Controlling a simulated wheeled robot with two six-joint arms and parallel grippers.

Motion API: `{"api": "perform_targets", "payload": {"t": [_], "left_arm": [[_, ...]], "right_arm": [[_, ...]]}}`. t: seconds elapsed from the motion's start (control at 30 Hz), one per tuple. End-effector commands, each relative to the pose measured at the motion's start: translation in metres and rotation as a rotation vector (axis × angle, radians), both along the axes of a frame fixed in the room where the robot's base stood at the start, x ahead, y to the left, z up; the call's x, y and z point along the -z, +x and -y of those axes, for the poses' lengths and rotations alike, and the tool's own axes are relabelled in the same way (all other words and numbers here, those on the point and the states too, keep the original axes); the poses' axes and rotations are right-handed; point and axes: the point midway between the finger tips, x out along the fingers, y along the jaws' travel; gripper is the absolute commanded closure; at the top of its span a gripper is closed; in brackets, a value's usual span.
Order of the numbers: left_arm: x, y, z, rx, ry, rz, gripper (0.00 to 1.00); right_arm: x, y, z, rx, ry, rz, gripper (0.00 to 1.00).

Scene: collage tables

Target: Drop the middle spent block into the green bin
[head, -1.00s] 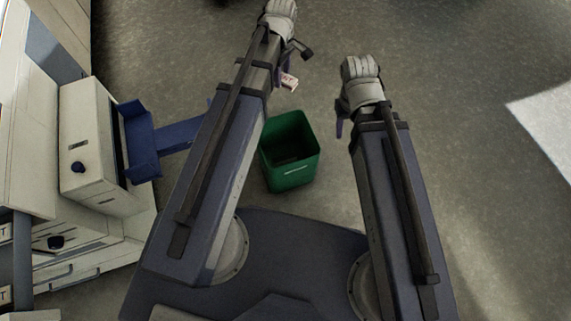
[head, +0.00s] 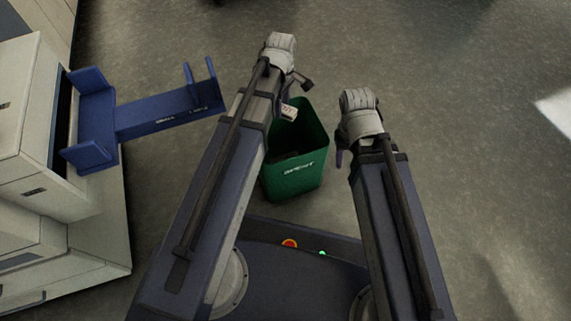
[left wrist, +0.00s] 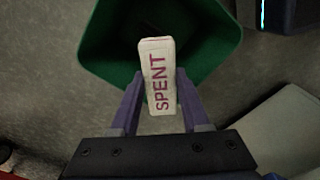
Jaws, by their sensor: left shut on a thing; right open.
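The spent block (left wrist: 157,72) is a small off-white block with "SPENT" in red letters. My left gripper (left wrist: 157,100) is shut on it, and the block points away from the fingers. In the left wrist view the block shows over the opening of the green bin (left wrist: 215,40). In the head view the block (head: 289,112) is at the bin's (head: 300,180) far upper part, in line with its opening; its exact height above the rim I cannot tell. The bin stands on the floor between my arms. My right gripper (head: 341,150) is open and empty, right of the bin; its fingers are mostly hidden.
A pale cabinet (head: 30,120) stands at the left. A blue tray-like bracket (head: 160,112) sticks out from it towards my left arm. The grey floor (head: 460,130) to the right is clear, with a bright patch at the far right.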

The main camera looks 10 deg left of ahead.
Motion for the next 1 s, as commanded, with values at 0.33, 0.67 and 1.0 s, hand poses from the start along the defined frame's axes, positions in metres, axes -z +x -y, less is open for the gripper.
{"api": "perform_targets", "payload": {"t": [0.33,0.67,1.0], "left_arm": [[0.02,0.0,0.0,-0.004,0.0,0.0,1.0],[0.035,0.0,0.0,-0.004,0.0,0.0,1.0],[0.073,0.0,0.0,-0.004,0.0,0.0,1.0]], "right_arm": [[0.02,0.0,0.0,0.0,0.0,0.0,0.5],[0.035,0.0,0.0,0.002,0.0,0.001,0.5],[0.074,0.001,0.0,0.003,0.001,0.003,0.5]]}}
